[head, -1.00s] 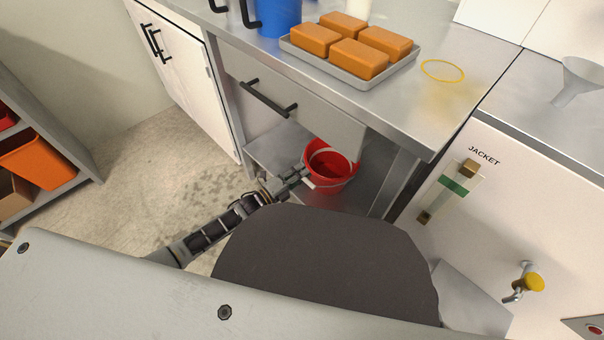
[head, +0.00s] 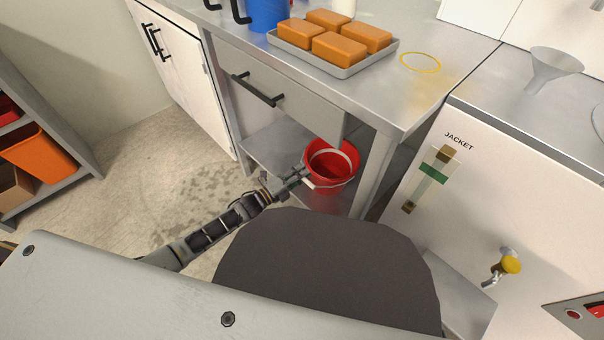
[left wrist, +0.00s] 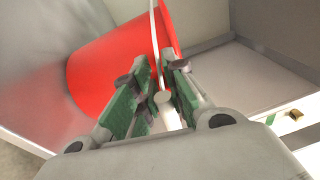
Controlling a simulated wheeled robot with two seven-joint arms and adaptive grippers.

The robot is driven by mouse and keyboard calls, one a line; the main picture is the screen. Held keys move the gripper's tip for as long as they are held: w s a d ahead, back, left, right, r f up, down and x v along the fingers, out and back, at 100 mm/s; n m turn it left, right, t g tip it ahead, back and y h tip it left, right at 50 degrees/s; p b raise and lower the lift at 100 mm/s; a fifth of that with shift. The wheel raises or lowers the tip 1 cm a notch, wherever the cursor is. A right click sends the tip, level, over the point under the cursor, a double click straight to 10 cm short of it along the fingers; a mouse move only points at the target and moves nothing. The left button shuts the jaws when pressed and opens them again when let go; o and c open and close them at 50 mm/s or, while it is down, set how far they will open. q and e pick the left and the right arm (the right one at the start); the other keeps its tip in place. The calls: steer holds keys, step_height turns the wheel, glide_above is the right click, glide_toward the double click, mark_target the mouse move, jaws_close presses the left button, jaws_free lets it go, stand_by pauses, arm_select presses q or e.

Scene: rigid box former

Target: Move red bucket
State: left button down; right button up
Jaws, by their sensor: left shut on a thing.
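The red bucket (head: 330,168) is at the open lower shelf of the steel bench, under the drawer. Its top is open and looks empty. In the left wrist view the red bucket (left wrist: 115,62) lies just beyond the fingers. My left gripper (head: 301,174) is at the bucket's left side. In the left wrist view my left gripper (left wrist: 163,90) is shut on the bucket's pale handle (left wrist: 164,102), with green pads on both sides of it. Whether the bucket touches the shelf is hard to tell. My right gripper is not in view.
The lower shelf (head: 272,150) has a steel leg (head: 374,172) right of the bucket. A closed drawer (head: 262,92) hangs above. A tray (head: 353,70) with several orange blocks is on the bench top. A white jacket unit (head: 470,200) stands at right. Floor (head: 160,165) at left is clear.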

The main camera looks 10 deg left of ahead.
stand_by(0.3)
arm_select(q)
steer(key=c, duration=1.4)
jaws_free()
steer(key=shift+o, duration=0.2)
steer(key=shift+s, duration=0.2)
steer(key=v, duration=1.1)
steer(key=shift+s+a, duration=0.25)
